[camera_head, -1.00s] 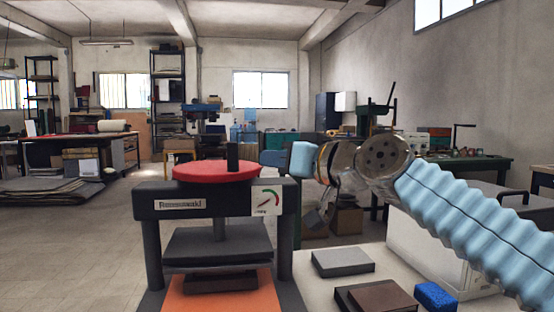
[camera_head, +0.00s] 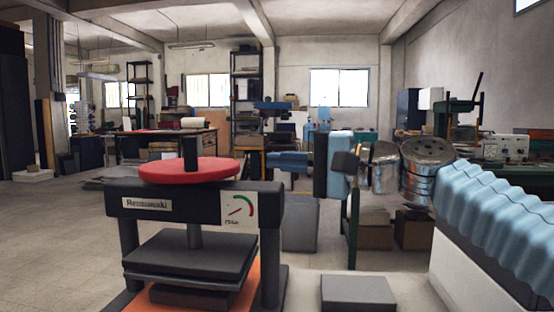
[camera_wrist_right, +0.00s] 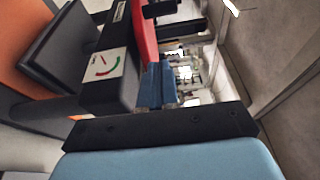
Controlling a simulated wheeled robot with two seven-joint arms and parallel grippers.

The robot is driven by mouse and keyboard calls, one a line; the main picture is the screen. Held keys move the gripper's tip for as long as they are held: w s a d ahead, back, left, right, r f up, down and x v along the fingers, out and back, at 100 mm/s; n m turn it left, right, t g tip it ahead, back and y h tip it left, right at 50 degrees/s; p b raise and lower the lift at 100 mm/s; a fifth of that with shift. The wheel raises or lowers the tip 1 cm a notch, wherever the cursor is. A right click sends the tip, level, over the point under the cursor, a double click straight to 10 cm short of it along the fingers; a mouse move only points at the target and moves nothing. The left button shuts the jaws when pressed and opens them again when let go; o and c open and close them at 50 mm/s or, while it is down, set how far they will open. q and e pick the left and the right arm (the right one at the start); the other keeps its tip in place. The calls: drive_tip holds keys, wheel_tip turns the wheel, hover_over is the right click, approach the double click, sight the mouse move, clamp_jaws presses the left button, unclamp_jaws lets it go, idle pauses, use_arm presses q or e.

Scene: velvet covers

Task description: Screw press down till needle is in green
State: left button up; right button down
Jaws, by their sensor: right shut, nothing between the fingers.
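The press (camera_head: 125,200) is a black frame with a round red wheel (camera_head: 165,172) on top. A black upright handle (camera_head: 190,153) stands on the wheel. The gauge (camera_head: 239,208) on the crossbar has a red and a green arc; its needle is too small to read surely. The grey platen (camera_head: 190,255) hangs over a dark block (camera_head: 190,297) on the orange base; I cannot tell if they touch. My right gripper (camera_head: 272,159) is shut and empty, just right of the wheel, its blue fingers pointing at it. In the right wrist view the fingers (camera_wrist_right: 154,82) lie beside the wheel (camera_wrist_right: 145,35).
A grey flat block (camera_head: 358,293) lies right of the press on the pale tabletop. A white box (camera_head: 465,270) stands at the right below my arm. Workbenches and shelves are far behind. The air left of the press is clear.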

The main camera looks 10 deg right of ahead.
sight(196, 159)
drive_tip(key=s+a+p+x, duration=0.1)
drive_tip(key=s+p+x, duration=0.1)
drive_tip(key=x, duration=0.9)
drive_tip(key=shift+a, duration=0.4)
drive_tip(key=shift+f, duration=0.1)
drive_tip(key=shift+s+a, duration=0.5)
drive_tip(key=shift+a, duration=0.35)
drive_tip(key=shift+d, duration=0.1)
